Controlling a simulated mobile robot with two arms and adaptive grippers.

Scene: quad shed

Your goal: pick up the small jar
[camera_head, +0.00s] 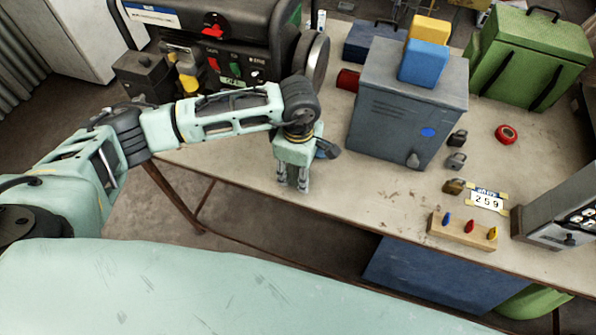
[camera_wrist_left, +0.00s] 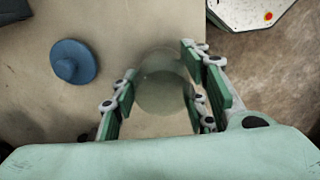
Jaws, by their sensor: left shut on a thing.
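The small jar (camera_wrist_left: 163,88) is a round, see-through thing in the left wrist view, seen from above between the fingers. My left gripper (camera_wrist_left: 163,105) is shut on it, with green pads on both sides. In the head view my left gripper (camera_head: 292,181) points down at the table's front edge, left of the grey metal box. I cannot make out the jar clearly there, nor tell whether its base touches the table. My right gripper is not in view.
A blue round lid with a knob (camera_wrist_left: 72,64) lies beside the gripper and also shows in the head view (camera_head: 327,149). The grey box (camera_head: 400,110) stands to the right, a black generator (camera_head: 225,45) behind left. Padlocks (camera_head: 457,160) and a wooden block (camera_head: 462,232) lie further right.

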